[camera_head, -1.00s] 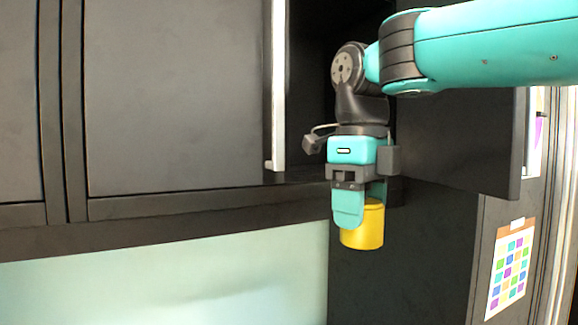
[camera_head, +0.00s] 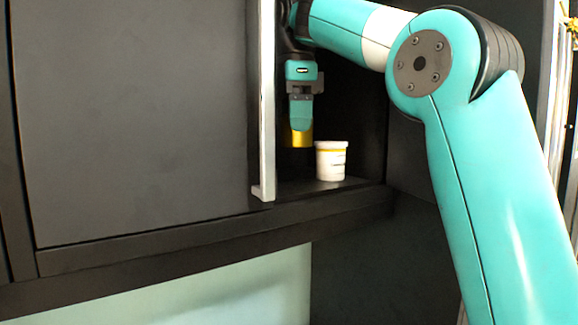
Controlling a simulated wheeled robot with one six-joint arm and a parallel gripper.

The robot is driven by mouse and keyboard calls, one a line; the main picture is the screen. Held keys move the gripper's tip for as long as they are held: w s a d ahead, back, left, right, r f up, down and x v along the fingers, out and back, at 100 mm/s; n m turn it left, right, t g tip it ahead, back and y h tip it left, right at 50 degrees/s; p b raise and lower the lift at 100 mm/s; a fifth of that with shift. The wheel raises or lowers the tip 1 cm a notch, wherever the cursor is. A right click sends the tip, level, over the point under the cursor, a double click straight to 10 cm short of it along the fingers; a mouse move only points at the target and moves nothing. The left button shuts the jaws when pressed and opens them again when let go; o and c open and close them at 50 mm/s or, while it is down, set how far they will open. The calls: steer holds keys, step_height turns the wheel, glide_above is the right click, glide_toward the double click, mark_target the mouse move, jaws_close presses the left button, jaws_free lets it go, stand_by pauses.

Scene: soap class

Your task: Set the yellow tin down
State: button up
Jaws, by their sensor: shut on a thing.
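The yellow tin (camera_head: 301,139) hangs below my gripper (camera_head: 301,125), which is shut on it. Only the lower part of the tin shows; a gripper finger covers its upper part. The tin is inside the open cabinet compartment, above the shelf (camera_head: 312,187), with a dark gap under it. It is left of a white tub and close to it in the picture; I cannot tell how far apart they are in depth.
A white tub with a yellow band (camera_head: 330,161) stands upright on the shelf. A cabinet door (camera_head: 140,120) with a pale vertical edge (camera_head: 266,110) borders the opening on the left. The shelf's front left part looks clear.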

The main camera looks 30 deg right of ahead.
steer(key=w+d+r+n+p, duration=0.1)
steer(key=w+r+n, duration=0.1)
steer(key=w+n, duration=0.25)
glide_above(287, 185)
step_height(287, 185, down, 10)
steer(key=shift+s+f, duration=0.1)
steer(key=shift+s, duration=0.05)
steer(key=shift+f, duration=0.25)
steer(key=o, duration=1)
steer(key=shift+r, duration=0.1)
steer(key=shift+o, duration=0.2)
steer(key=shift+r, duration=0.1)
step_height(287, 185, up, 8)
